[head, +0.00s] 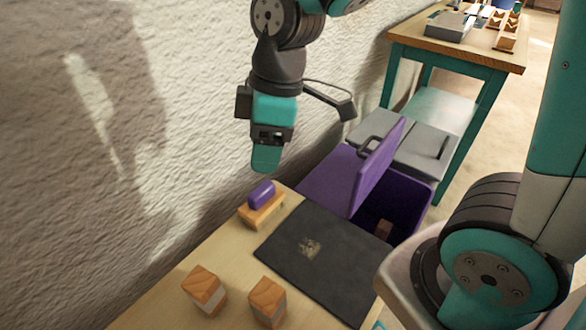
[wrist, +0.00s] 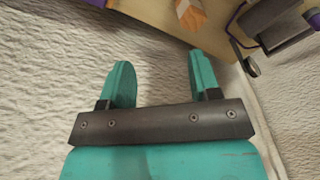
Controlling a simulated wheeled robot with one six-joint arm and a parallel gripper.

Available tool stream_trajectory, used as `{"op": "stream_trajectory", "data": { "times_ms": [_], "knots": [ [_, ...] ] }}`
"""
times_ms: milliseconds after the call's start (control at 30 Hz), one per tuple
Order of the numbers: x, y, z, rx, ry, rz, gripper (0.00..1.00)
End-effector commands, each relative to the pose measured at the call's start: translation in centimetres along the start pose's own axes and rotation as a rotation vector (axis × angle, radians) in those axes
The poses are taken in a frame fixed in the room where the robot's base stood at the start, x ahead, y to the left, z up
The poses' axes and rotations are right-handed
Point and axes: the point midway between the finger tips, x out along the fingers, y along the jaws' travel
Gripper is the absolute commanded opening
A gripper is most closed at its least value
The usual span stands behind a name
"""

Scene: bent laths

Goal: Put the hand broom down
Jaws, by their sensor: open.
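The hand broom (head: 262,204), with a purple grip on a pale wooden body, rests on the wooden table near its back edge by the wall. My gripper (head: 266,160) hangs above the broom, apart from it, pointing down. In the wrist view my gripper (wrist: 162,80) has its two teal fingers spread, with nothing between them. I cannot clearly make out the broom in the wrist view.
A dark mat (head: 325,262) with a dusty patch covers the table's right part. Two wood-topped blocks (head: 204,290) (head: 267,302) stand at the front. A purple bin (head: 330,182) with a raised lid stands beyond. The rough wall (head: 110,130) is close on the left.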

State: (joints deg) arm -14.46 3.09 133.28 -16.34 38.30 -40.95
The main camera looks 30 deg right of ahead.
Motion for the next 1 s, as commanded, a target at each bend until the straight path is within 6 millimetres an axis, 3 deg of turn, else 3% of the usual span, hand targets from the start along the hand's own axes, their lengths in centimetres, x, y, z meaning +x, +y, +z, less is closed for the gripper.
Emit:
{"op": "stream_trajectory", "data": {
  "times_ms": [33, 100, 200, 300, 733, 867, 1000],
  "knots": [
    [-1.3, -2.5, 0.5, 0.104, 0.031, -0.009, 0.57],
    [-2.4, -5.4, 1.1, 0.248, 0.059, -0.033, 0.57],
    [-3.3, -8.5, 1.9, 0.403, 0.082, -0.065, 0.57],
    [-3.6, -10.3, 2.5, 0.496, 0.091, -0.086, 0.57],
    [-4.3, -11.0, 2.6, 0.540, 0.093, -0.095, 0.57],
    [-6.6, -11.2, 2.0, 0.540, 0.094, -0.095, 0.57],
    [-10.6, -11.5, 1.2, 0.539, 0.094, -0.095, 0.57]
  ]
}}
